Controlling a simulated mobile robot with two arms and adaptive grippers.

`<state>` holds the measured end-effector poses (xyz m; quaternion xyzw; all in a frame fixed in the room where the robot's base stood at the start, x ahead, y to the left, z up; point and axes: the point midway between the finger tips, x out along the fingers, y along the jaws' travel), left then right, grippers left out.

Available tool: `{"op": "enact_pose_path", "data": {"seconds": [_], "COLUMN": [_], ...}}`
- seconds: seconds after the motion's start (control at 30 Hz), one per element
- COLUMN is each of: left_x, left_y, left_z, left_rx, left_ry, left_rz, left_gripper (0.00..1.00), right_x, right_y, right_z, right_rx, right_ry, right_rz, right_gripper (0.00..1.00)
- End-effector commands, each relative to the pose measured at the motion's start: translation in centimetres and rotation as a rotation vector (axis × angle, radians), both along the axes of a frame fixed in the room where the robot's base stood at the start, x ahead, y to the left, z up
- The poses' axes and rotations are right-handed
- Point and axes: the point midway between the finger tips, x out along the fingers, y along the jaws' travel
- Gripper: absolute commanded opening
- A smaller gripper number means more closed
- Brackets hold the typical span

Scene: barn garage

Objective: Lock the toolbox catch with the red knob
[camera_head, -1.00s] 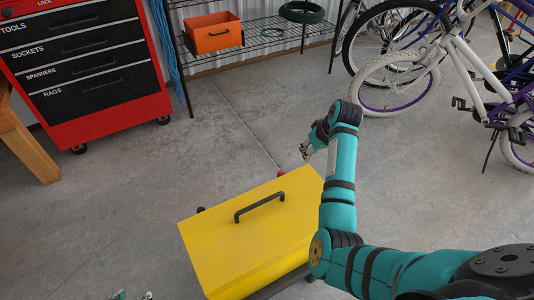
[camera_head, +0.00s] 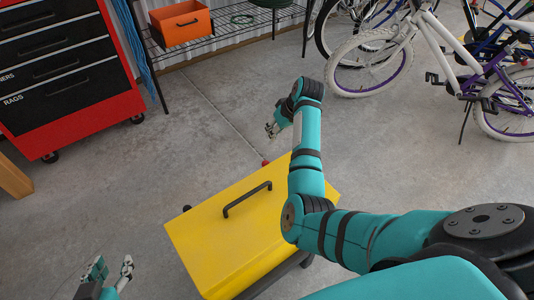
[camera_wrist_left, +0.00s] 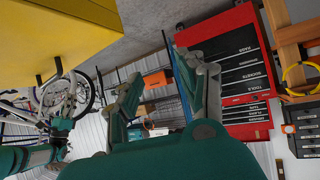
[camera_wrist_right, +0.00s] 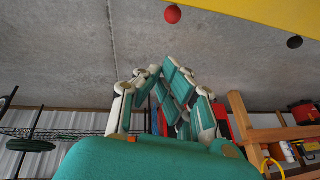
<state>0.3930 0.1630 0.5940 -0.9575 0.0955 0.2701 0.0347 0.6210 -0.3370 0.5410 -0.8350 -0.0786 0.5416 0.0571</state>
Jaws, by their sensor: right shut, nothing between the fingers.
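The yellow toolbox (camera_head: 225,235) stands below me with its lid down and a black handle (camera_head: 247,198) on top. The red knob (camera_head: 265,162) sticks out at its far edge; it also shows in the right wrist view (camera_wrist_right: 172,14). A black knob (camera_head: 187,208) is further left on the same side, also in the right wrist view (camera_wrist_right: 295,42). My right gripper (camera_head: 272,130) is shut and empty, just beyond the red knob and apart from it. My left gripper (camera_head: 112,268) is open and empty, left of the toolbox; its spread fingers show in the left wrist view (camera_wrist_left: 165,90).
A red tool chest (camera_head: 70,125) stands at the far left. A wire shelf (camera_head: 228,35) with an orange bin (camera_head: 181,24) is at the back. Bicycles (camera_head: 440,60) stand at the back right. The concrete floor beyond the toolbox is clear.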

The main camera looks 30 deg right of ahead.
Motion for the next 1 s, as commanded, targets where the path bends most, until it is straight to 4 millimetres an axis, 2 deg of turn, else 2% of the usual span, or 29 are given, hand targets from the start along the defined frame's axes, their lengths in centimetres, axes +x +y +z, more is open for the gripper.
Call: {"op": "enact_pose_path", "data": {"seconds": [0.2,0.47,0.6,0.8,1.0], "left_x": [2.6,3.9,3.8,2.7,1.6], "left_y": [-1.3,-2.5,-2.9,-3.1,-3.1], "left_z": [3.6,9.1,12.1,15.9,18.0], "left_rx": [-0.059,-0.135,-0.179,-0.238,-0.274], "left_ry": [-0.247,-0.553,-0.721,-0.939,-1.069], "left_rz": [-0.017,-0.037,-0.046,-0.057,-0.062], "left_gripper": [0.4,0.4,0.4,0.4,0.4], "right_x": [1.0,2.2,2.8,1.9,1.4], "right_y": [0.5,1.1,1.4,1.7,1.9], "right_z": [-2.5,-5.0,-6.4,-8.5,-9.5], "right_rx": [0.001,0.001,0.0,0.001,0.0], "right_ry": [0.0,0.001,0.001,-0.001,-0.001], "right_rz": [0.001,0.002,0.002,-0.001,0.001], "right_gripper": [0.0,0.0,0.0,0.0,0.0]}}
